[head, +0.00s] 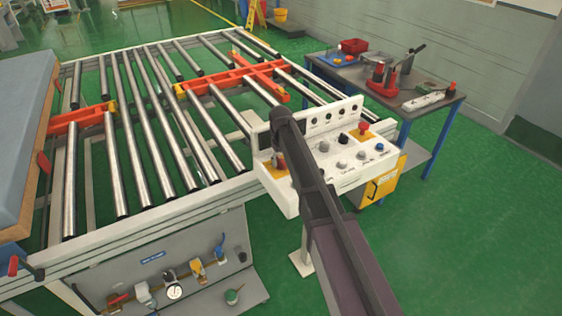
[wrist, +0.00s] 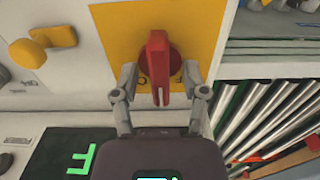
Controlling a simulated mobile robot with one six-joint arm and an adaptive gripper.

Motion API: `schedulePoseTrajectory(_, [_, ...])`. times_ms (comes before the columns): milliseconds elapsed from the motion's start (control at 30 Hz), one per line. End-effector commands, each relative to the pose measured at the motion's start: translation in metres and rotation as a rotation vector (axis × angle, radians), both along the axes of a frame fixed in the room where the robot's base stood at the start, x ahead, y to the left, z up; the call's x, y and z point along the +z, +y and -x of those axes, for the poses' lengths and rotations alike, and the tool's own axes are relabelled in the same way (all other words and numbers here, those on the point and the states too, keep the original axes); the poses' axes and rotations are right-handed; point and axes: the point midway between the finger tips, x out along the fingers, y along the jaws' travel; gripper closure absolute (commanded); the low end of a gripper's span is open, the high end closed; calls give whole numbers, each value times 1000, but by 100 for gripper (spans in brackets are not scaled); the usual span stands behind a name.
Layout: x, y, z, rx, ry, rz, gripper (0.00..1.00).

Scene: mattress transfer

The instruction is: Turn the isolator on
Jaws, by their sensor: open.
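The isolator is a red rotary handle (wrist: 158,68) on a yellow plate (wrist: 112,38), and its grip bar stands upright in the wrist view. My gripper (wrist: 158,82) is open, with one finger on each side of the handle. The fingers are close to it, and I cannot tell whether either touches it. In the head view the red isolator (head: 278,161) shows at the left end of the white control panel (head: 287,199). My arm hides part of it there, and my fingers are not clear in that view.
A yellow knob (wrist: 45,45) sits left of the plate in the wrist view. The panel also carries a red emergency button (head: 363,127) and several small knobs. The roller conveyor (head: 150,120) lies to the left, and a tool table (head: 440,105) stands behind right.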

Motion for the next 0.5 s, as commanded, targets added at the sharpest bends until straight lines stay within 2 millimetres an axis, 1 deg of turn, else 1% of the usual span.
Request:
schedulePoseTrajectory(100, [0, 0, 0, 0, 0, 0, 43])
schedulePoseTrajectory(167, [0, 0, 0, 0, 0, 0, 61])
schedulePoseTrajectory(200, [0, 0, 0, 0, 0, 0, 73])
schedulePoseTrajectory(300, [0, 0, 0, 0, 0, 0, 100])
schedulePoseTrajectory(500, [0, 0, 0, 0, 0, 0, 100])
